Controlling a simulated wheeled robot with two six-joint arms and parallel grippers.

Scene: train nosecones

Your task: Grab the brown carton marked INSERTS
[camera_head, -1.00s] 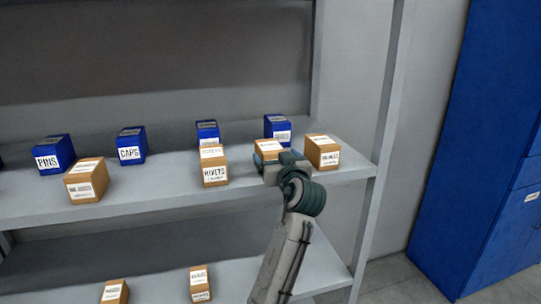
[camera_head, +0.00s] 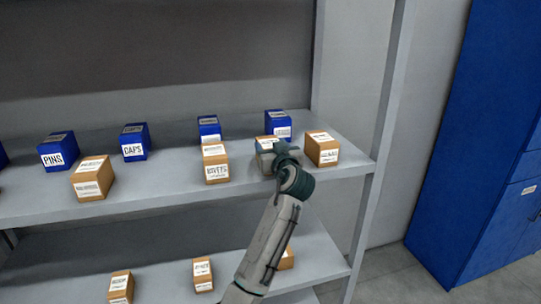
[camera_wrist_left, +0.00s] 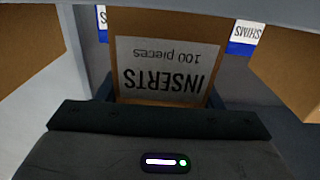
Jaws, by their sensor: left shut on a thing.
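The brown carton marked INSERTS (camera_wrist_left: 163,70) fills the middle of the left wrist view, its white label upside down there. In the head view its top (camera_head: 267,139) shows on the upper shelf, its front mostly hidden by my gripper. My left gripper (camera_head: 274,155) is at the carton's front and is shut on it, with a finger on each side in the left wrist view (camera_wrist_left: 160,97). I cannot tell whether the carton is clear of the shelf. My right gripper is not in view.
A brown carton (camera_head: 322,149) stands close on the right and the RIVETS carton (camera_head: 215,163) on the left. Blue boxes stand behind, one of them (camera_head: 277,125) just behind the held carton. A shelf post (camera_head: 376,150) rises at the right. Brown cartons (camera_head: 203,274) stand on the lower shelf.

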